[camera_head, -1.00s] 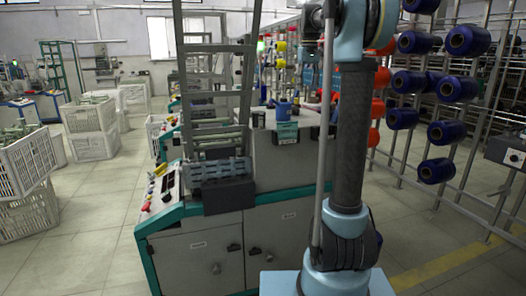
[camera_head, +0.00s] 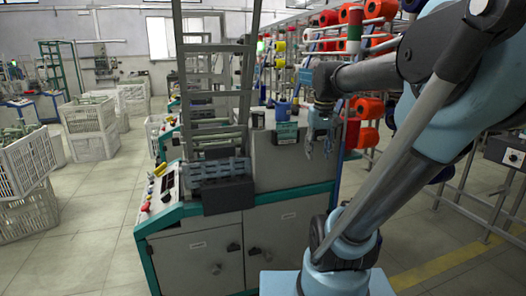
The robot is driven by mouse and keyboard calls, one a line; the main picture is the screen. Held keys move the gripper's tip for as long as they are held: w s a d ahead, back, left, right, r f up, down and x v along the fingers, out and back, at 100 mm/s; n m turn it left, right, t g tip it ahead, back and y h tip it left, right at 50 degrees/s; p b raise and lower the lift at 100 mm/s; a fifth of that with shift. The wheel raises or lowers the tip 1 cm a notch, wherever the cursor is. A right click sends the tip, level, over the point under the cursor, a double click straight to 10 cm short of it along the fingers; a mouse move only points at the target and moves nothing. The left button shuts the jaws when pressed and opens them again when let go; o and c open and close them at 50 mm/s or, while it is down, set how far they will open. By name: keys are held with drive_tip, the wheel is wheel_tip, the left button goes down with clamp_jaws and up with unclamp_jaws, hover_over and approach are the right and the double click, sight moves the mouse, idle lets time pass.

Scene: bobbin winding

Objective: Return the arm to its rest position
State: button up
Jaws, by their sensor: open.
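My gripper (camera_head: 319,146) hangs at the end of my arm, fingers pointing down and apart. It is open, and I see nothing between the fingers. It is in front of the right end of the winding machine (camera_head: 290,165), near the machine's top. My arm (camera_head: 400,165) rises from its light blue base at the bottom, leans to the right, bends at the upper right and reaches back left to the gripper. I cannot tell the exact gap between the gripper and the machine.
A blue container (camera_head: 283,109) stands on the machine top, with a teal box (camera_head: 287,132) by it. Red bobbins (camera_head: 369,108) hang on a rack behind my arm. White crates (camera_head: 91,130) stand at the left. The floor (camera_head: 88,225) left of the machine is clear.

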drive_tip(key=s+f+m, duration=0.1)
drive_tip(key=s+f, duration=1.2)
drive_tip(key=f, duration=0.4)
drive_tip(key=shift+s+f+t, duration=0.25)
drive_tip(key=shift+f+t, duration=0.05)
drive_tip(key=shift+f, duration=0.05)
